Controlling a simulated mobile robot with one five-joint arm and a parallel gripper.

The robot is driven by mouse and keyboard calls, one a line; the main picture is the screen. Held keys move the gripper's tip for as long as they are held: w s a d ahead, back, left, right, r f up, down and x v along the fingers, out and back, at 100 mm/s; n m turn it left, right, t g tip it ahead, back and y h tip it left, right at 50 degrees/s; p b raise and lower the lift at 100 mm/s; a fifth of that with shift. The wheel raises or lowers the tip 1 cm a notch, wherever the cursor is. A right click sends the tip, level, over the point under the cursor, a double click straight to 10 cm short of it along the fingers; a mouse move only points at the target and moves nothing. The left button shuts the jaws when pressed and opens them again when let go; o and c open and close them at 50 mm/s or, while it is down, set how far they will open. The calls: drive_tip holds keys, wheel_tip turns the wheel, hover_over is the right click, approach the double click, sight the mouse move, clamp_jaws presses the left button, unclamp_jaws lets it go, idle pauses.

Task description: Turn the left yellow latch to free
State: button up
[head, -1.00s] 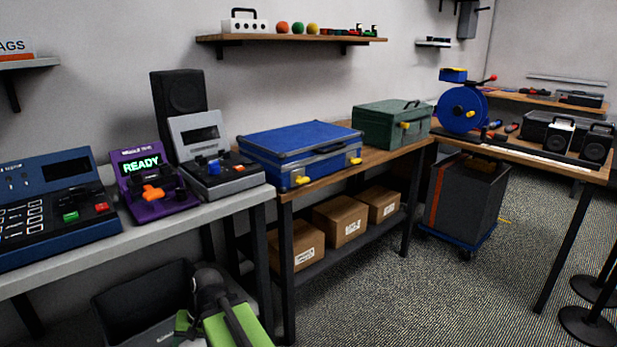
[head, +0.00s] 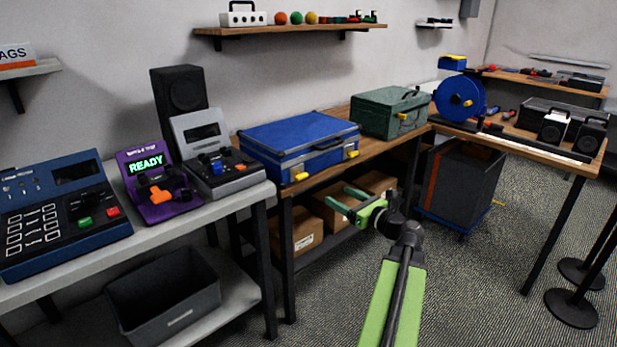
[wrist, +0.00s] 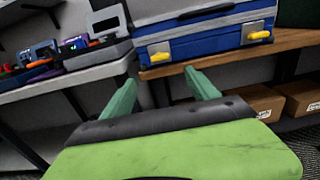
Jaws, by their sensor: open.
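A blue case (head: 300,143) with a dark handle lies shut on the wooden bench. Its left yellow latch (head: 301,177) and right yellow latch (head: 352,154) are on its front face. In the wrist view the left latch (wrist: 160,57) sits on a pale plate and the right latch (wrist: 258,36) looks level. My gripper (head: 341,200) is open and empty, in front of the bench and below the case. Its green fingers (wrist: 161,85) point toward the case in the wrist view, apart from both latches.
A green case (head: 390,113) with a yellow latch stands right of the blue one. A grey device (head: 212,160) and purple READY device (head: 155,185) stand on the left table. Cardboard boxes (head: 306,230) sit on the shelf below the bench.

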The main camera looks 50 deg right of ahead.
sight(304, 177)
drive_tip(key=w, duration=1.1)
drive_tip(key=w+d, duration=0.1)
drive_tip(key=w, duration=0.4)
drive_tip(key=shift+w+d, duration=0.1)
drive_tip(key=shift+w, duration=0.05)
